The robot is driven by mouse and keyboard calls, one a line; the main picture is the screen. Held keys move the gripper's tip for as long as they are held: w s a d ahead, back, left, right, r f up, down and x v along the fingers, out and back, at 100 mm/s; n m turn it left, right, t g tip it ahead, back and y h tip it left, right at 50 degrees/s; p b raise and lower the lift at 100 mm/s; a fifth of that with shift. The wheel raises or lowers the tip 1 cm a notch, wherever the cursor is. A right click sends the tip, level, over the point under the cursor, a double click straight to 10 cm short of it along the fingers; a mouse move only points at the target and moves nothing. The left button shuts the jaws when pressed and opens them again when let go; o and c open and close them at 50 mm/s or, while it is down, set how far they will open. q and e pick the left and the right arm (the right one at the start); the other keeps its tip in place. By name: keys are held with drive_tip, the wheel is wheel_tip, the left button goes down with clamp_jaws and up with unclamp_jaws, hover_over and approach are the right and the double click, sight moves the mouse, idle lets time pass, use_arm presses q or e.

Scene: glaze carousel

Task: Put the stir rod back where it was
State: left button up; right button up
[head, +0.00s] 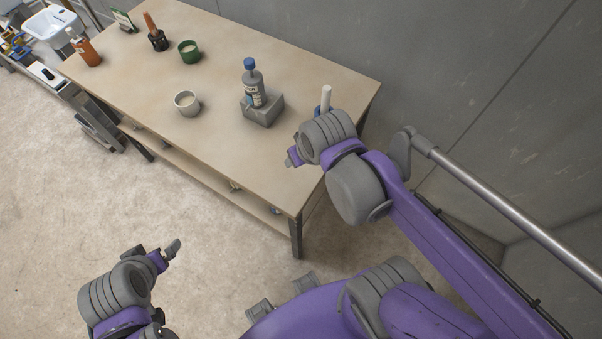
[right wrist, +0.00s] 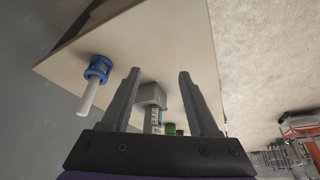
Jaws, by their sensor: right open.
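A white rod (head: 326,96), which looks like the stir rod, stands upright in a blue holder (head: 322,111) at the right end of the table. My right arm hides the lower part of the holder in the head view. In the right wrist view the white rod (right wrist: 87,98) and the blue holder (right wrist: 98,69) are left of the fingers. My right gripper (right wrist: 158,73) is open and empty, apart from the rod; it shows near the table's front edge in the head view (head: 292,158). My left gripper (head: 170,253) is over the floor in front of the table, its jaw opening unclear.
A grey block (head: 262,110) with a blue-capped bottle (head: 252,85) stands left of the rod. A pale cup (head: 187,104), a green cup (head: 189,52), a dark holder (head: 158,41) and an orange bottle (head: 86,51) stand further left. The table's front right is clear.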

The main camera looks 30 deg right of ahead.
drive_tip(key=shift+n+t, duration=0.3)
drive_tip(key=shift+t, duration=0.1)
drive_tip(key=s+a+f, duration=0.2)
drive_tip(key=s, duration=0.1)
drive_tip(key=shift+s+f, duration=0.1)
drive_tip(key=shift+f, duration=0.2)
